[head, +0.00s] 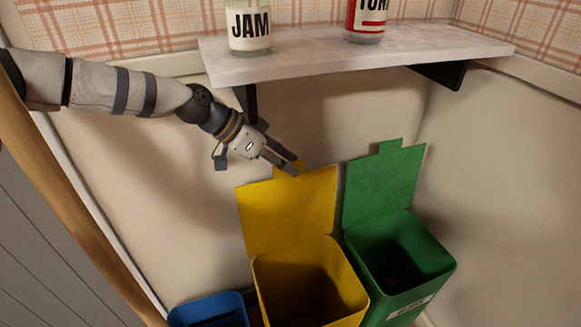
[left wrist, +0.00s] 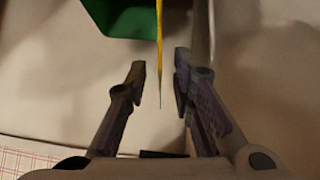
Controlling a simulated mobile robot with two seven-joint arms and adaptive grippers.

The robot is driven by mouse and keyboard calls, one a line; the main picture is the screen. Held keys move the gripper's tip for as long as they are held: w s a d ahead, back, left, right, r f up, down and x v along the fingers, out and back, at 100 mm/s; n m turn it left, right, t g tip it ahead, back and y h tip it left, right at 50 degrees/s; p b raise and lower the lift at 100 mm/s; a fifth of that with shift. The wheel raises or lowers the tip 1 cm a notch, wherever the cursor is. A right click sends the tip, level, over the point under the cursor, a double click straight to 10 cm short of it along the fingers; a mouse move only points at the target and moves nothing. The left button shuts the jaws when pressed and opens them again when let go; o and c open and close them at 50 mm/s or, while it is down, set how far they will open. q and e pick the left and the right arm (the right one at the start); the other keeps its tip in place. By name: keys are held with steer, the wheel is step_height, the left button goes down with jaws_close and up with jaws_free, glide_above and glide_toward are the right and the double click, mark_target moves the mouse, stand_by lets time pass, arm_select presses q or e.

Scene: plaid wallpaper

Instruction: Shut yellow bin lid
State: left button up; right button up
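The yellow bin (head: 310,280) stands on the floor with its lid (head: 288,212) raised, leaning up and back toward the wall. A small tab sticks up from the lid's top edge. My left gripper (head: 295,165) is at this top edge, partly covering the tab. In the left wrist view, the fingers of my left gripper (left wrist: 160,75) are apart. The yellow lid (left wrist: 160,45) shows there edge-on as a thin strip reaching in between them, with gaps on both sides. My right gripper is not in view.
A green bin (head: 405,265) with its lid up stands right of the yellow one. A blue bin (head: 207,310) is at the lower left. A shelf (head: 310,60) with a jam jar (head: 248,28) and a red-labelled jar (head: 367,20) is above. A wooden edge (head: 85,215) is at left.

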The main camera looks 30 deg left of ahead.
arm_select(q)
steer(key=shift+w+d+f, duration=0.15)
steer(key=shift+w+d, duration=0.1)
steer(key=shift+c, duration=0.2)
jaws_close()
